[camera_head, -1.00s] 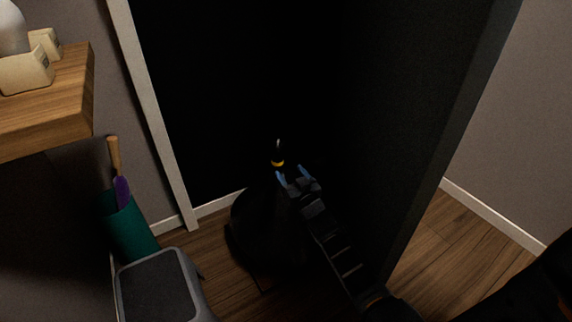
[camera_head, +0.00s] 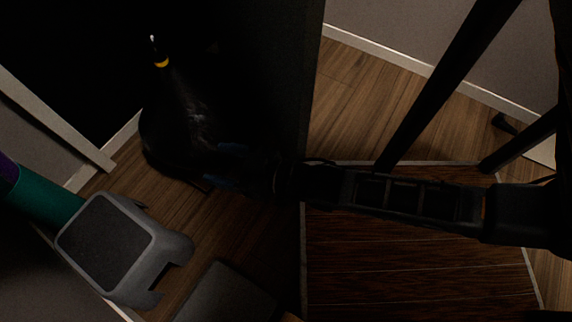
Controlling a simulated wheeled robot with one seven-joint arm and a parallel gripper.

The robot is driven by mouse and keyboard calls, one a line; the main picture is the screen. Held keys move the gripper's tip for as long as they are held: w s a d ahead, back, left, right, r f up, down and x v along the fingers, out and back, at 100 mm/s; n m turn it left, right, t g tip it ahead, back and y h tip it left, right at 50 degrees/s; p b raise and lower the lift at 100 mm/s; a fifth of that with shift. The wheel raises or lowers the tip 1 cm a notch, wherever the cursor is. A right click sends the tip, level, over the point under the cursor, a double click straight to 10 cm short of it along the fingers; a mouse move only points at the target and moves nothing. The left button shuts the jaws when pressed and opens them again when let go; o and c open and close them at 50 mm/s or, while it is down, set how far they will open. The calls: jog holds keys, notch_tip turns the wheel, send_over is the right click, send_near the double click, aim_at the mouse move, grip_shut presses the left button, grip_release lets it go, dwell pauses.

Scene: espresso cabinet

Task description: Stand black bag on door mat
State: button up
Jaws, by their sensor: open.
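The black bag (camera_head: 178,128) stands on the wood floor inside a dark recess, its narrow neck up and a yellow tie around it. My gripper (camera_head: 222,166) is open, its bluish fingers at the lower right side of the bag. The shade is deep, and I cannot tell whether they touch it. My arm reaches in from the right. A dark brown striped rectangle with a pale edge (camera_head: 410,277) lies below my arm; I cannot tell whether it is the door mat.
A grey stool-like object (camera_head: 112,250) is at the lower left, beside a teal container (camera_head: 42,198). A dark grey flat top (camera_head: 228,296) is at the bottom. A dark upright panel (camera_head: 288,70) stands right of the bag. Bare wood floor (camera_head: 365,95) shows beyond it.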

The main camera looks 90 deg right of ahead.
jog(key=s+a+r+n+y, duration=0.3)
jog(key=s+a+r, duration=0.5)
jog(key=s+r, duration=0.4)
notch_tip(320, 180, up, 2)
jog(key=shift+s+g+y, duration=0.15)
jog(key=shift+g+y, duration=0.15)
jog(key=shift+y, duration=0.6)
jog(key=shift+a, duration=0.1)
notch_tip(320, 180, up, 24)
jog(key=p, duration=2.4)
jog(key=shift+r, duration=0.25)
